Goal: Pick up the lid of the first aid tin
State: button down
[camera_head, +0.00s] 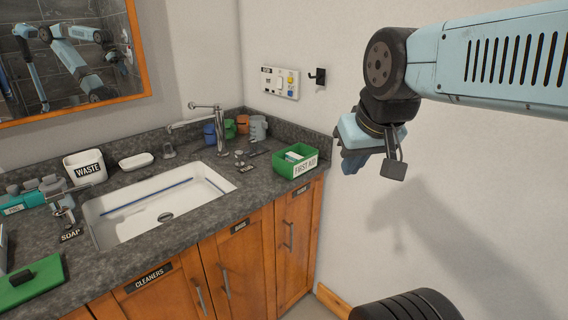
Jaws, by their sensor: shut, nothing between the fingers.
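The green first aid tin (283,167), labelled "FIRST AID", stands open on the right end of the dark stone counter with white items inside. A flat green lid (44,283) with a black handle lies on the counter at the lower left, its left part cut off by the picture edge. My gripper (352,165) hangs in the air right of the tin, in front of the bare wall. It is shut and empty, far from the lid and touching nothing.
A white sink (118,222) with a tall tap (207,125) lies between lid and tin. A waste bin (85,167), a white soap dish (136,161) and several coloured cups stand at the back. A mirror (75,119) hangs at the upper left.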

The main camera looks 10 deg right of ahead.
aim_at(17, 286)
jog(key=u, duration=0.1)
jog(key=k, duration=0.9)
jog(key=z, duration=0.25)
jog(key=i, duration=1)
jog(key=u, duration=2.05)
